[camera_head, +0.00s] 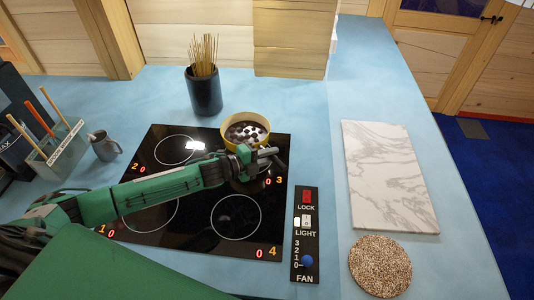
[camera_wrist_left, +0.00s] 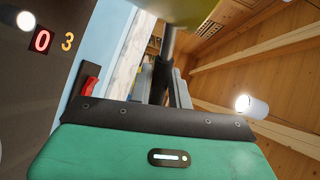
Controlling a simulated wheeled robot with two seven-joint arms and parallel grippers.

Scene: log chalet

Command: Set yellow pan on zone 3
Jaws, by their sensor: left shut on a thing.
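The yellow pan (camera_head: 262,121) is at the back right of the black cooktop (camera_head: 186,222), overlapping its back edge in the head view. Dark and pale pieces show inside it. My left gripper (camera_head: 266,154) is shut on the pan's grey handle, just in front of the pan. In the left wrist view, the handle (camera_wrist_left: 168,42) runs up from the jaws to the yellow pan underside (camera_wrist_left: 195,8). The zone 3 label (camera_head: 279,181) is visible; my gripper and the pan cover much of that zone. I cannot tell whether the pan touches the cooktop. My right gripper is not in view.
A dark pot of sticks (camera_head: 205,92) stands behind the cooktop. A grey mug (camera_head: 104,147) is at left. The control panel (camera_head: 306,235), marble board (camera_head: 388,177) and round speckled mat (camera_head: 380,266) are at right. Blue counter behind the board is clear.

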